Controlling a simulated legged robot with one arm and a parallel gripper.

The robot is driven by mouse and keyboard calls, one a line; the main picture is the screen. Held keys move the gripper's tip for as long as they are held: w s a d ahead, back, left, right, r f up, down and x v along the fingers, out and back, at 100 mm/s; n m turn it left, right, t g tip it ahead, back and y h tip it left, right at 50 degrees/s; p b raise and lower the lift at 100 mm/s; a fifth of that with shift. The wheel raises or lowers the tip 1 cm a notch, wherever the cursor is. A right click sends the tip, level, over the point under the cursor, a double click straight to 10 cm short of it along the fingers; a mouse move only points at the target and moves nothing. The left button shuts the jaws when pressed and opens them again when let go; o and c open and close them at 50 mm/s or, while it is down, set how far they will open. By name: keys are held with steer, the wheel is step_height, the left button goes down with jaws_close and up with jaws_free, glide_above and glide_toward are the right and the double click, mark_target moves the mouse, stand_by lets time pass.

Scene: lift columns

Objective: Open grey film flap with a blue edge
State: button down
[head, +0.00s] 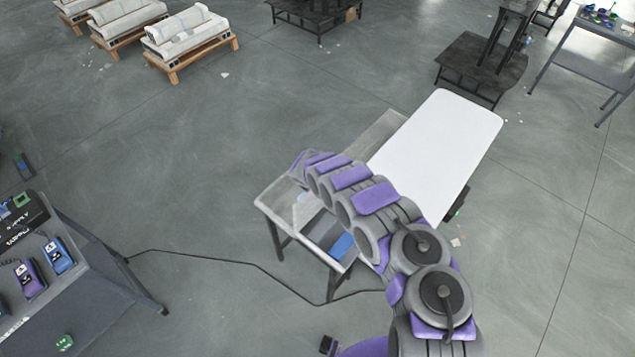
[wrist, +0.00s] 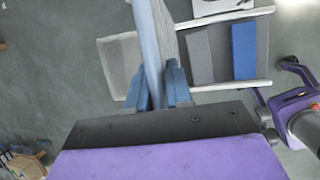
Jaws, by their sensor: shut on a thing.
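In the wrist view, my gripper (wrist: 162,88) is shut on the blue edge (wrist: 147,45) of a grey film flap (wrist: 173,48). The flap rises from the fingers toward the top of the picture, seen nearly edge-on. Behind it is a light frame (wrist: 222,92) with a grey panel (wrist: 199,55) and a blue panel (wrist: 244,52). In the head view, my purple and grey arm reaches over a small light-framed table (head: 267,203), and a blue patch (head: 343,245) shows in it. The arm hides the fingertips and flap there.
A white board (head: 437,140) lies just right of the arm. A dark bench with devices (head: 80,290) stands at the lower left, and a black cable (head: 215,254) runs across the floor to my arm's side. Pallets with white rolls (head: 190,38) stand at the back left. Floor between is open.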

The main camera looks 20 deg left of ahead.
steer(key=shift+w+a+r, duration=0.1)
steer(key=shift+a, duration=0.25)
steer(key=c, duration=1.2)
jaws_free()
steer(key=shift+c, duration=0.2)
steer(key=v, duration=1.7)
steer(key=shift+p, duration=0.4)
